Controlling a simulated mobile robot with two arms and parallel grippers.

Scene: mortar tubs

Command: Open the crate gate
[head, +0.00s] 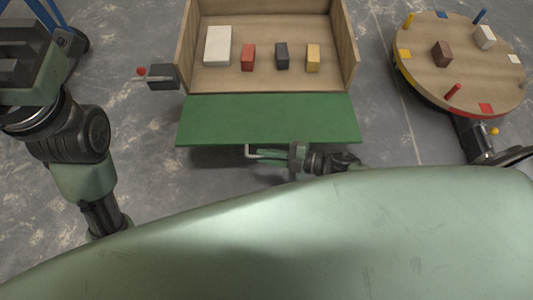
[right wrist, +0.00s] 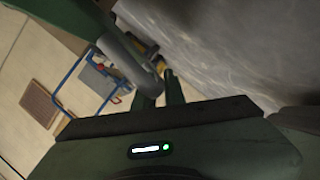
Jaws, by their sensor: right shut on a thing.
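The wooden crate (head: 267,80) stands open at its front in the head view. Its green gate (head: 268,118) is tipped down and outward, leaving the inside in view. A pale bar handle (head: 249,153) shows below the gate's front edge. My right gripper (head: 286,155) is shut on the handle just below the gate. In the right wrist view its dark green fingers (right wrist: 163,90) meet the grey handle bar (right wrist: 128,62), partly hiding it. Part of my left arm shows at the left of the head view, but its fingers do not show.
A white block (head: 218,46), red block (head: 248,57), dark block (head: 282,56) and yellow block (head: 313,58) stand inside the crate. A dark box with a red-knobbed lever (head: 163,77) is at its left side. A round table (head: 460,75) with blocks and pegs stands right.

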